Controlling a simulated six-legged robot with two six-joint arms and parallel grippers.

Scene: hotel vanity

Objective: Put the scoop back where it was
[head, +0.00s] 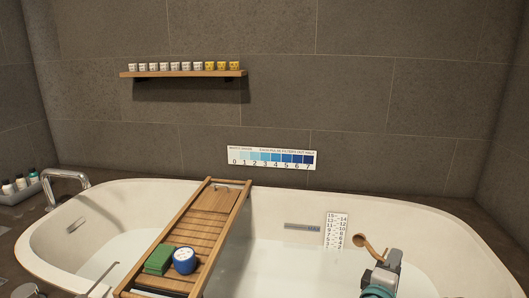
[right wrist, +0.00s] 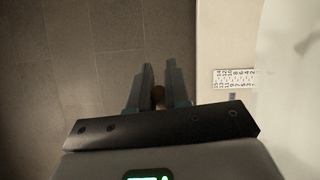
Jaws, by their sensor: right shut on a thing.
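The wooden scoop (head: 361,241) shows in the head view at the right, above the bathtub, its round end to the left and a curved handle running to my gripper. My right gripper (head: 386,262) is shut on the scoop's handle. In the right wrist view a small brown part of the scoop (right wrist: 158,96) shows between the two fingers of the right gripper (right wrist: 158,80); the rest is hidden. My left gripper is not in view.
The white bathtub (head: 440,215) holds water. A wooden caddy (head: 222,198) lies across it with a green block (head: 159,260) and a blue-and-white jar (head: 185,261). A depth scale (head: 336,231) is on the far inner wall. A shelf (head: 180,74) holds small cups. A faucet (head: 68,178) stands at left.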

